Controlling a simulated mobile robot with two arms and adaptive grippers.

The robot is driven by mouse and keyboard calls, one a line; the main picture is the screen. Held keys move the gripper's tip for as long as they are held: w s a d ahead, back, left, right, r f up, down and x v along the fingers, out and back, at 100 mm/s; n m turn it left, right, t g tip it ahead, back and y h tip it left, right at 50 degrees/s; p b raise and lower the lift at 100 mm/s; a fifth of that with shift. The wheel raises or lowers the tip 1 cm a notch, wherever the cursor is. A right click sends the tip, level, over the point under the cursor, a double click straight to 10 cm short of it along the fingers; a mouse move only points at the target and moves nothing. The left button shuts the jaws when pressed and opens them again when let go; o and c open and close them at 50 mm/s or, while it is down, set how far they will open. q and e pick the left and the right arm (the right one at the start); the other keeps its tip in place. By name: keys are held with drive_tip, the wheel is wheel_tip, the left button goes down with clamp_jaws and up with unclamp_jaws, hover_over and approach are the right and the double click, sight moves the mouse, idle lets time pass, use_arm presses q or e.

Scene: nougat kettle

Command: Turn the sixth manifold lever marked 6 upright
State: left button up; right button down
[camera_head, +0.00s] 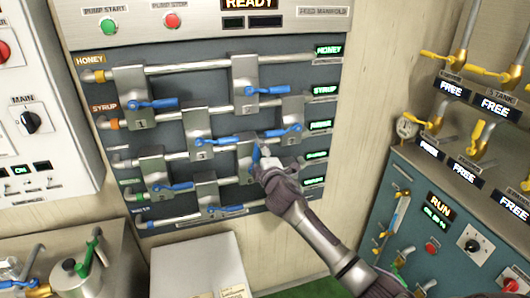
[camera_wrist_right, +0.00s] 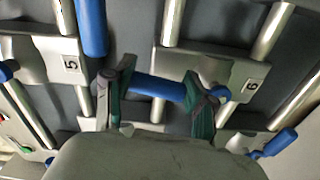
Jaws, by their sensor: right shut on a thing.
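The sixth lever is a blue handle (camera_wrist_right: 158,87) next to a grey plate with a "6" tag (camera_wrist_right: 250,85) in the right wrist view. It lies across the direction of the nearby pipes there. My right gripper (camera_wrist_right: 160,92) is shut on this handle, with one finger on each side. In the head view the gripper (camera_head: 262,168) is at the panel's lower right, and a short blue piece of the handle (camera_head: 256,154) shows beside it. The gripper hides most of the handle, so its exact tilt is hard to judge. My left gripper is not in view.
Other blue levers lie close by, including one on the right (camera_head: 280,132), one at lower left (camera_head: 172,186) and one below (camera_head: 226,208). Grey pipes (camera_head: 185,66) cross the panel. A box with yellow levers (camera_head: 442,85) stands at right.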

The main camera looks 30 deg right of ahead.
drive_tip(key=shift+w+a+r+n, duration=0.15)
drive_tip(key=shift+a+n, duration=0.45)
drive_tip(key=shift+n, duration=0.4)
drive_tip(key=shift+c, duration=1.8)
unclamp_jaws()
drive_tip(key=shift+a, duration=0.1)
drive_tip(key=v, duration=1.2)
